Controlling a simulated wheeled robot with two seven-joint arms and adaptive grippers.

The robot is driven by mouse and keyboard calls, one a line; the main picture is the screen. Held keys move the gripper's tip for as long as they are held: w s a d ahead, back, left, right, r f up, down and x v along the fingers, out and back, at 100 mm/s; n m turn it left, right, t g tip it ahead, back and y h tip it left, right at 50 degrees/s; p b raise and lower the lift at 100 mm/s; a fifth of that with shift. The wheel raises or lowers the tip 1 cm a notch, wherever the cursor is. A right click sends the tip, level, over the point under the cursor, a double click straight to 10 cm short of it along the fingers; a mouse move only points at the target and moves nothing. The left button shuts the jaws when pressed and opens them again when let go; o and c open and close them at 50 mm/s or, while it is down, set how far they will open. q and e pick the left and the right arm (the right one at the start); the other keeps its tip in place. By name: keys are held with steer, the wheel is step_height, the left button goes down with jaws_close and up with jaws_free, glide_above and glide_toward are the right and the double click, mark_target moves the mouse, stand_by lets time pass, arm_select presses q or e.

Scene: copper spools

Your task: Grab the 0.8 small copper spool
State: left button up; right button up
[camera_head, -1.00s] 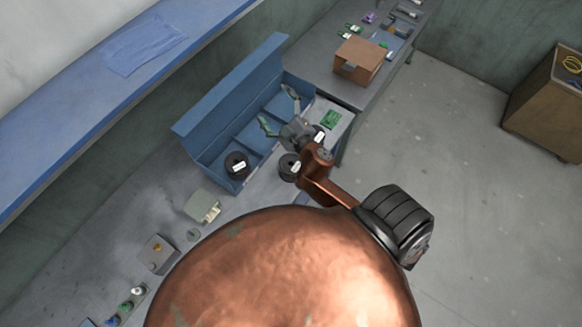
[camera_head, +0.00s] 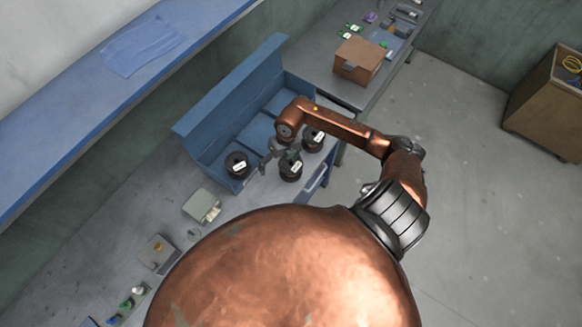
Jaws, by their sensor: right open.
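Three dark spools with white labels are in view; the label text is too small to read. One spool (camera_head: 236,163) sits in the near-left compartment of the blue box (camera_head: 205,133). A second spool (camera_head: 290,171) stands on the grey table in front of the box. A third spool (camera_head: 314,139) stands further right, partly behind my copper-coloured arm. My right gripper (camera_head: 277,158) is open and empty, between the boxed spool and the second spool, close to the second. Whether it touches that spool cannot be told. My left gripper is not in view.
A brown cardboard box (camera_head: 358,60) stands on the bench at upper right. A grey-green box (camera_head: 202,205) and a grey block (camera_head: 158,253) lie on the table to the lower left. A wooden cabinet (camera_head: 547,110) stands far right. The floor between is clear.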

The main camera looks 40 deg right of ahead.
mark_target(291, 163)
steer(key=shift+g+h, duration=0.4)
steer(key=shift+h, duration=0.4)
steer(key=d, duration=0.4)
steer(key=shift+s+d+f, duration=0.15)
steer(key=shift+s+d, duration=0.15)
steer(key=shift+d+f, duration=0.2)
steer(key=shift+f, duration=0.55)
steer(key=f+p, duration=0.1)
steer(key=f, duration=0.2)
steer(key=f+p, duration=0.1)
steer(key=f, duration=0.1)
steer(key=shift+d+f+p, duration=0.1)
steer(key=shift+d+p, duration=0.15)
steer(key=shift+p, duration=0.05)
steer(key=shift+f, duration=0.5)
steer(key=shift+c, duration=0.7)
steer(key=c, duration=1.9)
steer(key=shift+c, duration=0.6)
steer(key=shift+r, duration=0.1)
